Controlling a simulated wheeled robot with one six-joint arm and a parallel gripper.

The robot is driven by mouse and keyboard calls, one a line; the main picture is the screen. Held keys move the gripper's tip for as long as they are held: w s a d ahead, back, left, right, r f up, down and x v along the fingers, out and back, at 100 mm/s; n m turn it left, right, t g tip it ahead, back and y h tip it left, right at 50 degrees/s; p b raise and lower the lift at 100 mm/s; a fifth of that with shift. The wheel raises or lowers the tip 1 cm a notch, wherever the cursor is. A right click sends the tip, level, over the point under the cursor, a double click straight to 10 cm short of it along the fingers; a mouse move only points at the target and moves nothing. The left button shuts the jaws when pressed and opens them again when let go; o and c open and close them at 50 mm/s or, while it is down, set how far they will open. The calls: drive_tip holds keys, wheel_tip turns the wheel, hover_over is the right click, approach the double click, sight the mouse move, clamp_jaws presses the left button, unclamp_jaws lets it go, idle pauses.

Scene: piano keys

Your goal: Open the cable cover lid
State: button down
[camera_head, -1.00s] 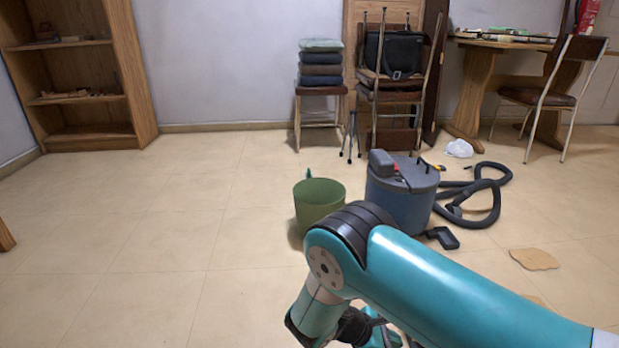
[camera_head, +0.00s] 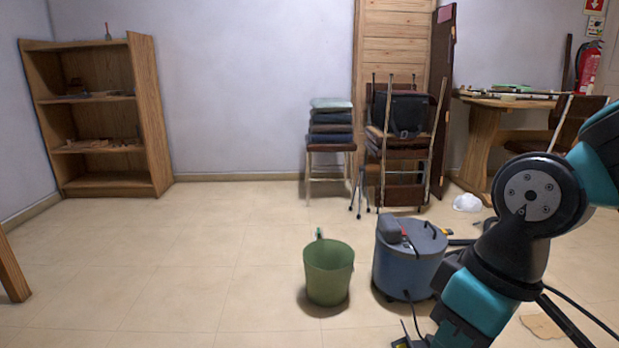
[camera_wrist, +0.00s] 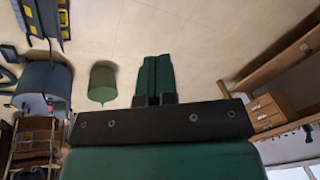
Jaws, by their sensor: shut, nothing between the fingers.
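I cannot make out a cable cover lid for certain in either view. My gripper (camera_wrist: 157,75) shows in the wrist view with its two green fingers side by side, shut and empty. Pale floor lies behind the fingertips, and they touch nothing that I can see. In the head view my arm comes in from the right and bends down past the lower edge. It hides part of the floor there. A dark grey piece with yellow parts (camera_wrist: 38,18) is at the upper left of the wrist view; I cannot tell what it is.
A green bucket (camera_head: 328,274) stands beside a blue-grey vacuum cleaner (camera_head: 408,262). Stacked chairs (camera_head: 400,150), a stool with folded cloths (camera_head: 331,135) and a wooden table (camera_head: 487,140) are at the back. A wooden shelf (camera_head: 158,115) is at the left.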

drive_tip(key=s+r+p, duration=0.2)
drive_tip(key=r+p, duration=1.7)
drive_tip(key=r, duration=0.1)
drive_tip(key=s+r+y+p, duration=0.1)
drive_tip(key=s+r+p, duration=0.1)
drive_tip(key=r+p, duration=1.7)
wheel_tip(320, 180, up, 2)
drive_tip(key=shift+s+m, duration=0.2)
drive_tip(key=shift+m, duration=0.1)
drive_tip(key=c, duration=1.6)
unclamp_jaws()
drive_tip(key=shift+a+r+p, duration=0.1)
drive_tip(key=shift+r+p, duration=0.1)
drive_tip(key=shift+p, duration=0.2)
drive_tip(key=o, duration=0.4)
drive_tip(key=shift+c, duration=0.2)
drive_tip(key=shift+o, duration=0.4)
drive_tip(key=shift+f, duration=0.1)
